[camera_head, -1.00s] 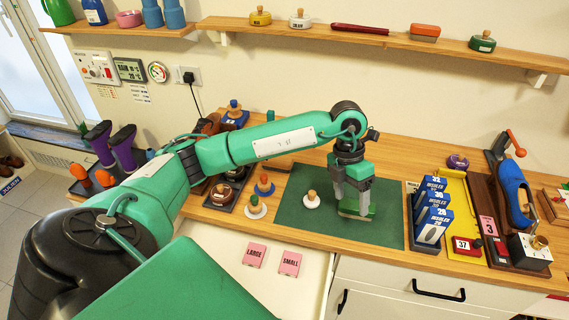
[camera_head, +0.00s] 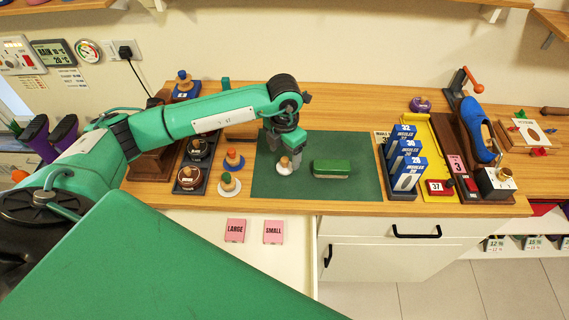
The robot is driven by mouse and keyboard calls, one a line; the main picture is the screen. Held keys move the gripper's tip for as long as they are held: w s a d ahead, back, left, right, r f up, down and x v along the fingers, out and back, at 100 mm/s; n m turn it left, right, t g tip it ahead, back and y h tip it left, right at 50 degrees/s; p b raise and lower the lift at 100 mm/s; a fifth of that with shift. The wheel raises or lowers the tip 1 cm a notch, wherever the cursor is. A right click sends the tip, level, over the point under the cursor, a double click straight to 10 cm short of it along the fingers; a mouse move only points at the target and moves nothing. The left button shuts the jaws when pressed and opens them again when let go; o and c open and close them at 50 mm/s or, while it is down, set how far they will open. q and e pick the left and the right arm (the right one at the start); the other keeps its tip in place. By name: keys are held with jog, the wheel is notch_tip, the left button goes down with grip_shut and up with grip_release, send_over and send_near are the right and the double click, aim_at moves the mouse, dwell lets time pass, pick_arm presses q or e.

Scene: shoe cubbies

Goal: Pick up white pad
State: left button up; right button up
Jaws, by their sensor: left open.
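The white pad (camera_head: 284,167), a small round disc with a wooden knob, sits on the left part of the green mat (camera_head: 320,187). My left gripper (camera_head: 286,156) is directly above and around it, pointing down, with its grey fingers apart near the knob. The fingers hide part of the pad's back, and I cannot tell whether they touch it. A green block with a pale lower edge (camera_head: 332,169) lies on the mat to the right of the pad. My right gripper is not in view.
Blue insole boxes (camera_head: 408,173) stand right of the mat. The mat's right part is clear.

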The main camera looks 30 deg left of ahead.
aim_at(285, 159)
pick_arm(q)
notch_tip(285, 159, down, 4)
jog(key=shift+w+r+p, duration=0.1)
jog(key=shift+r+p, duration=0.1)
jog(key=shift+p, duration=0.6)
jog(key=shift+f, duration=0.45)
jog(key=c, duration=1.1)
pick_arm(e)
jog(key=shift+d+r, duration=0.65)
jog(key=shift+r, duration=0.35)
pick_arm(q)
jog(key=shift+c, duration=0.2)
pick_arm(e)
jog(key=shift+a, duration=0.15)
